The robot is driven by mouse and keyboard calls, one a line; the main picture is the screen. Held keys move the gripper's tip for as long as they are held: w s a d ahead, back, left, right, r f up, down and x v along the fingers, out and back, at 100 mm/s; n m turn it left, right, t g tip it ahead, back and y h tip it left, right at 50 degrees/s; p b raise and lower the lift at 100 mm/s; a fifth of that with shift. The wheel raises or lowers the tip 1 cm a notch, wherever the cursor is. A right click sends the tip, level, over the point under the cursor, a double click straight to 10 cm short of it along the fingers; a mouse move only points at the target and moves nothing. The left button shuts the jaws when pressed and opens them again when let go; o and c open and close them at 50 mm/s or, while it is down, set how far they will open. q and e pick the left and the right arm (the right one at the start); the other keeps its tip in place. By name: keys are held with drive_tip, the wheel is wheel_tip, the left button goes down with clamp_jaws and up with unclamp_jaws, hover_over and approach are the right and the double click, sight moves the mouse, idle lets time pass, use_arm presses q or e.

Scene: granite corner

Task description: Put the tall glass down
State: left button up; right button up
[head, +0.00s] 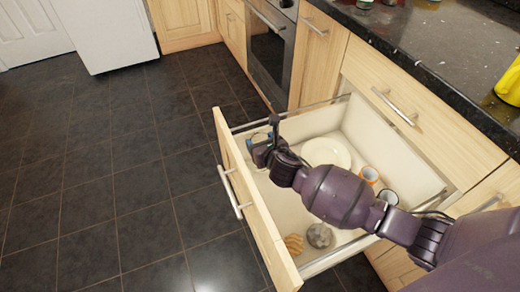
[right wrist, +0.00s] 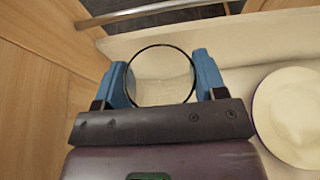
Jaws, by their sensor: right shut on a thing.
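The tall glass (right wrist: 161,77) is clear with a dark round rim in the right wrist view, seen from above. My right gripper (right wrist: 161,84) has one blue finger on each side of the glass and is shut on it. In the head view my right gripper (head: 262,150) is inside the open drawer, near its front-left corner. The glass is mostly hidden there behind the gripper. I cannot tell whether its base touches the drawer floor. My left gripper is in neither view.
The open drawer (head: 266,215) also holds a white plate (head: 326,152), two orange and white cups (head: 370,174) (head: 388,197), a grey round object (head: 319,235) and a tan ridged one (head: 294,243). The dark countertop (head: 440,45) overhangs at the right.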

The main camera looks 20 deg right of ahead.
drive_tip(key=f, duration=0.2)
drive_tip(key=f+b, duration=0.1)
drive_tip(key=shift+s+f, duration=0.2)
drive_tip(key=shift+f, duration=0.15)
drive_tip(key=shift+w+f, duration=0.1)
drive_tip(key=shift+f, duration=0.1)
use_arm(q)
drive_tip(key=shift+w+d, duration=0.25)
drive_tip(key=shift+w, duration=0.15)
use_arm(e)
drive_tip(key=shift+r, duration=0.35)
drive_tip(key=shift+f, duration=0.25)
drive_tip(key=o, duration=1.3)
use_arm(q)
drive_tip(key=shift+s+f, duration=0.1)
